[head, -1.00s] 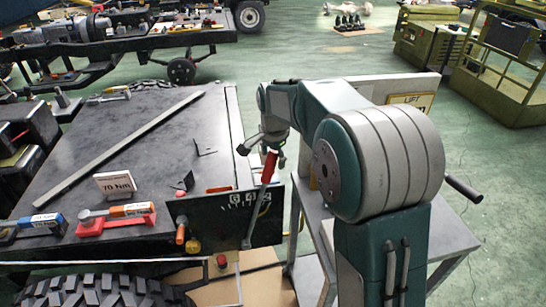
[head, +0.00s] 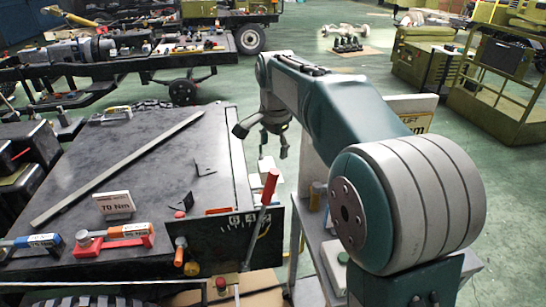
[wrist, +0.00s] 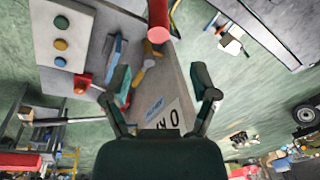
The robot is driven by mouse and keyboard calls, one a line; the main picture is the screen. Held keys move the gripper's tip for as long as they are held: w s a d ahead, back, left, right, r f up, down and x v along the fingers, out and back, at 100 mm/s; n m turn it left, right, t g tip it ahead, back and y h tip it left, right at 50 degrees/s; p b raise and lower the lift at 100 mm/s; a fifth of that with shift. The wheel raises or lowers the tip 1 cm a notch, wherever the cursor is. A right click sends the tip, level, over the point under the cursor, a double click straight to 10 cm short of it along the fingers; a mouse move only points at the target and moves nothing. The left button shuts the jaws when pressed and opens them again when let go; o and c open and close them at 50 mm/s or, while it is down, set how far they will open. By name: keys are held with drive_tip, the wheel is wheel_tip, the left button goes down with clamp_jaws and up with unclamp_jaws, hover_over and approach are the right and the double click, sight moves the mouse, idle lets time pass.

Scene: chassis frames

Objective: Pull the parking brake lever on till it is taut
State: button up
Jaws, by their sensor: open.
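The brake lever has a red handle (head: 270,187) and a thin grey shaft. In the head view it stands in front of a dark panel (head: 215,250), leaning slightly right at the top. A curved scale shows beside the shaft. My gripper (head: 262,146) is open and empty, a little above the handle's tip, with its fingers pointing down. In the wrist view the red handle (wrist: 158,18) is at the top edge, beyond the open fingers of my gripper (wrist: 161,82) and not between them. Whether any part touches is not visible; they look apart.
A dark bench (head: 150,165) with a long bar (head: 120,165) lies left of the lever. A "70 Nm" sign (head: 113,206) and torque tools (head: 115,240) stand on it. A grey table (head: 315,240) is to the right, partly behind my arm. An orange-handled knob (head: 180,250) is left of the lever.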

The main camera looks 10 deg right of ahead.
sight(271, 180)
drive_tip(key=shift+r, duration=0.1)
drive_tip(key=m, duration=0.2)
drive_tip(key=w+f+m+g, duration=0.1)
drive_tip(key=m, duration=0.1)
drive_tip(key=shift+w+a+f, duration=0.1)
drive_tip(key=shift+f, duration=0.3)
drive_tip(key=f, duration=1)
drive_tip(key=shift+w+f, duration=0.25)
